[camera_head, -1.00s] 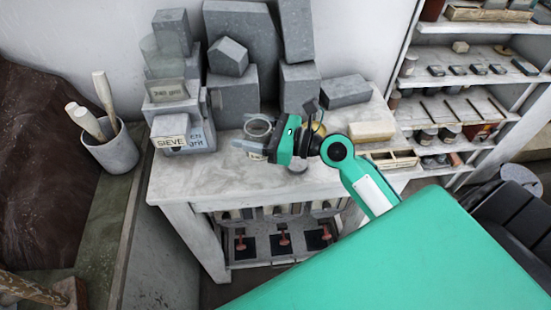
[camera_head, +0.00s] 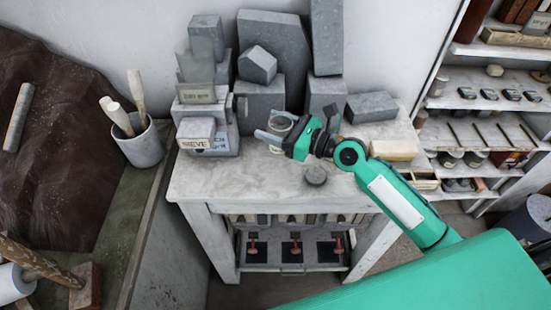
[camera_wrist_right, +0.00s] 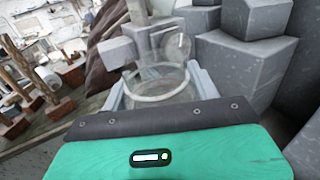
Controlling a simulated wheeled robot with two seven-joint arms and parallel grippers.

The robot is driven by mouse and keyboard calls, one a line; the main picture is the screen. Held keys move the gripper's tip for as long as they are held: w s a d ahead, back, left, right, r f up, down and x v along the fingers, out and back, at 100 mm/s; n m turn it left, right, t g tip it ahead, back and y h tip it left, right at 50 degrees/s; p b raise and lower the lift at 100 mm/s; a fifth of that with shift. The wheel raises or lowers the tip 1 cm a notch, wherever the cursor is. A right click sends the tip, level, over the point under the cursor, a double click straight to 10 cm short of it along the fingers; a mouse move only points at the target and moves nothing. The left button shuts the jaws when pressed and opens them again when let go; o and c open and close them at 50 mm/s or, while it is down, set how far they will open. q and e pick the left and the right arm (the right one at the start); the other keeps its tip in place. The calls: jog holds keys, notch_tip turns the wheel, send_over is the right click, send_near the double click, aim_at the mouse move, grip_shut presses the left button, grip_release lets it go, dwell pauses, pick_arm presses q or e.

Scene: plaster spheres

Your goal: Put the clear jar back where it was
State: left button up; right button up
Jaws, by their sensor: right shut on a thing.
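The clear jar (camera_wrist_right: 160,85) is between the fingers of my right gripper (camera_wrist_right: 158,92) in the right wrist view, its round rim facing the camera. In the head view the jar (camera_head: 279,124) shows as a small pale ring at the end of my right gripper (camera_head: 275,133), over the back part of the table. My right gripper is shut on it. I cannot tell whether the jar touches the tabletop. My left gripper is not in view.
Grey stone blocks (camera_head: 272,50) stand behind the jar. Boxes labelled sieve (camera_head: 197,132) stand to its left. The table's front left is clear. A grey pot of tools (camera_head: 143,148) stands at left.

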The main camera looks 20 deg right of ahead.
notch_tip(320, 180, down, 11)
jog(key=b, duration=0.3)
jog(key=shift+f, duration=0.15)
jog(key=shift+f, duration=0.15)
jog(key=o, duration=1.1)
